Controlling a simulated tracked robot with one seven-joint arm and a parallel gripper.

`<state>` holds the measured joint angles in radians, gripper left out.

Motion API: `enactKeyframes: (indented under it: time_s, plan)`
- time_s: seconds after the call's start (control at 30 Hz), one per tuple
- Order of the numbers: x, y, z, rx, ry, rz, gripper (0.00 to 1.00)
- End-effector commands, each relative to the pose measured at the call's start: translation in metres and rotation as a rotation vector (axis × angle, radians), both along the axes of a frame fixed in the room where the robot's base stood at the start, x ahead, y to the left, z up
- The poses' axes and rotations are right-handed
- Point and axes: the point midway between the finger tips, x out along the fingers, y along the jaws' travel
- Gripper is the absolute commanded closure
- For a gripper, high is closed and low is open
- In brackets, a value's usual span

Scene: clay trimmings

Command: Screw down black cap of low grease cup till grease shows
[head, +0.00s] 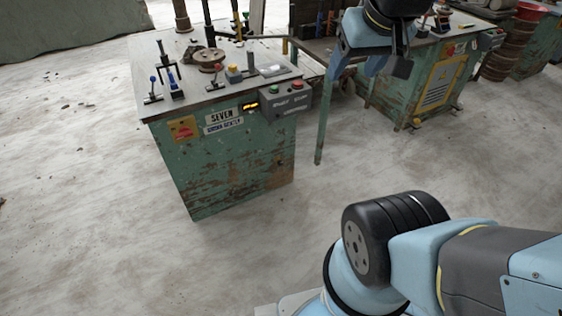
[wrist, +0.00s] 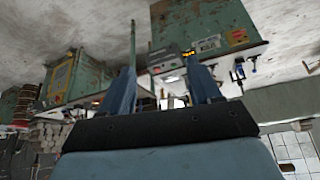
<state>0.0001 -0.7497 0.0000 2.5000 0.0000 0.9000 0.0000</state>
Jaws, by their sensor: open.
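I cannot pick out the low grease cup or its black cap for certain in either view. A small brass-coloured fitting (head: 416,122) sits low at the foot of the right green cabinet (head: 400,80), too small to identify. My gripper (head: 357,70) hangs at the top of the head view, in front of the gap between the two cabinets. In the wrist view my gripper (wrist: 162,62) shows two blue fingers spread apart, with nothing held between them. Both cabinets appear upside down beyond the fingers.
The left green cabinet (head: 235,165), labelled SEVEN, carries levers, buttons and a round metal part (head: 204,58). A grey button box (head: 286,100) juts from its corner. A thin green post (head: 321,125) stands between the cabinets. The concrete floor (head: 90,240) in front is mostly clear.

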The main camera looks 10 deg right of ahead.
Motion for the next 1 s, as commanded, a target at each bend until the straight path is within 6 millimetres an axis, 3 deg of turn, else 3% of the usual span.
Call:
enactKeyframes:
  time_s: [0.43, 0.57, 0.67, 1.0]
  plan:
    - [0.001, 0.000, 0.000, 0.000, -0.001, 0.000, 0.37]
    - [0.014, -0.003, 0.002, -0.009, -0.009, -0.005, 0.37]
    - [0.036, -0.010, 0.004, -0.023, -0.023, -0.014, 0.37]
    - [0.153, -0.048, 0.000, -0.102, -0.111, -0.033, 0.37]
